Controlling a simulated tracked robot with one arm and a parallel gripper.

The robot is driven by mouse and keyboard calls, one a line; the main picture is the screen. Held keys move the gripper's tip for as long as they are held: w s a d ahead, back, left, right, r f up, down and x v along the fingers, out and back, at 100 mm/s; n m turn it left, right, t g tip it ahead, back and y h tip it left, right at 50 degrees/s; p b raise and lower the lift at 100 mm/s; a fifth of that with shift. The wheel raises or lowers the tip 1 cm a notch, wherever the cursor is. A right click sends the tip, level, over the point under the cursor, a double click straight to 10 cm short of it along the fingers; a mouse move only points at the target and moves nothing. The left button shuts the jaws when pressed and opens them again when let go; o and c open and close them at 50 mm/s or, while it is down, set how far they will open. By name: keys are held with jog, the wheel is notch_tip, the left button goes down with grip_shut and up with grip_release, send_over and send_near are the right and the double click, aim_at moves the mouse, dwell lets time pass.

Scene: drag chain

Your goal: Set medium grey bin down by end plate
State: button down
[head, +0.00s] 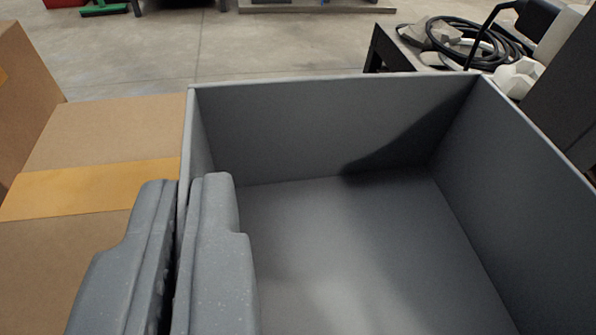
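The medium grey bin (335,125) fills the middle and right of the head view. It is open-topped, its visible floor is bare, and its near side is cut off by the frame. My gripper (183,187) is at the bin's left wall, one finger outside and one inside. The fingers are closed on the wall with only its thickness between them. I cannot make out an end plate. What the bin's underside rests on, if anything, is hidden.
A cardboard box (105,135) with yellow tape is close against the bin's left side. Beyond the bin at upper right, a dark table (395,52) holds a coiled black cable (465,42) and pale blocky pieces. Concrete floor (265,50) lies open behind.

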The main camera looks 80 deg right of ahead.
jog(key=shift+s+d+f, duration=0.1)
jog(key=shift+s+d, duration=0.05)
jog(key=shift+s, duration=0.1)
jog(key=shift+w+d+f+b, duration=0.8)
jog(key=shift+w+d, duration=0.45)
jog(key=shift+w, duration=1.1)
jog(key=shift+w+d+f+b, duration=0.55)
jog(key=shift+w+d+f, duration=0.55)
jog(key=shift+w, duration=1.3)
jog(key=shift+w+d+f+b, duration=0.65)
jog(key=shift+w+d, duration=0.8)
jog(key=shift+w, duration=0.9)
jog(key=c, duration=1.7)
grip_release()
